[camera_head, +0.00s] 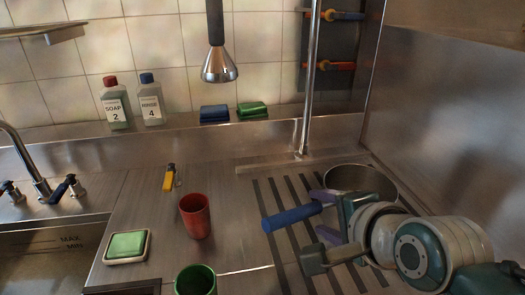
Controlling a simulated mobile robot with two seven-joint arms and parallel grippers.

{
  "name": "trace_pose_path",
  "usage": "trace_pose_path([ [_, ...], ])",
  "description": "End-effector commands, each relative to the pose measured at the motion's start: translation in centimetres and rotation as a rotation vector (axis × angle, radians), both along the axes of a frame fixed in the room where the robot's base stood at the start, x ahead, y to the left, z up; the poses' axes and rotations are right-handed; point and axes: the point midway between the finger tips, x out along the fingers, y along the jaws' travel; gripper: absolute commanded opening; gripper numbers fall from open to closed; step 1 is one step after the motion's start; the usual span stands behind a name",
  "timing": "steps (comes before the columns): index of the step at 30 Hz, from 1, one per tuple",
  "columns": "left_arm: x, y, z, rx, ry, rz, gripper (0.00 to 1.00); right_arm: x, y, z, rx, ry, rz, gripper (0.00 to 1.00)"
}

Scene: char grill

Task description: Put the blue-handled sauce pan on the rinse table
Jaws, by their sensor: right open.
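The sauce pan (345,179) is a round steel pan at the right, near the back corner of the steel counter. Its blue handle (292,218) points left over the dark-slatted surface (277,193). My right gripper (322,226) comes in from the lower right. It is open and empty, close to the handle. I cannot tell whether the handle lies between its fingers or whether a finger touches it. My right wrist hides part of the pan's front and its base. My left gripper is out of view.
A red cup (195,216) and a green cup (196,281) stand left of the slats. A green sponge (126,245) lies on a dish. A sink (45,262) is at left. A tall metal pipe (309,90) rises behind. A steel wall (450,120) bounds the right.

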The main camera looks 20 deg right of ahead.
Motion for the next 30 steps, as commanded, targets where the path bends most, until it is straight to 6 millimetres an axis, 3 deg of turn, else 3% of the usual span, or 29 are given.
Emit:
trace_pose_path([
  [1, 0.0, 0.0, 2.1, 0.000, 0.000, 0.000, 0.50, -0.9, 0.2, 1.6, 0.002, 0.005, 0.000, 0.61],
  [6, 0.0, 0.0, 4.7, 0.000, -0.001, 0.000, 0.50, -3.2, 0.5, 2.9, 0.001, 0.004, 0.000, 0.61],
  [13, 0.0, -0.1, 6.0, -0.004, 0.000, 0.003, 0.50, -4.8, 0.8, 3.7, -0.008, 0.006, 0.010, 0.61],
  [16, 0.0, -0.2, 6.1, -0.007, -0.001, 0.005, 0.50, -5.5, 1.2, 4.1, -0.103, 0.059, 0.120, 0.61],
  [20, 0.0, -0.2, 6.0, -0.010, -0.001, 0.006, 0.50, -8.1, 2.9, 5.3, -0.394, 0.223, 0.484, 0.61],
  [24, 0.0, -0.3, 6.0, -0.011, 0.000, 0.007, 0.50, -13.2, 4.9, 7.1, -0.724, 0.403, 0.979, 0.61],
  [30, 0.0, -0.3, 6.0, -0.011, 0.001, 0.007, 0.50, -19.2, 6.1, 9.2, -0.971, 0.525, 1.471, 0.61],
])
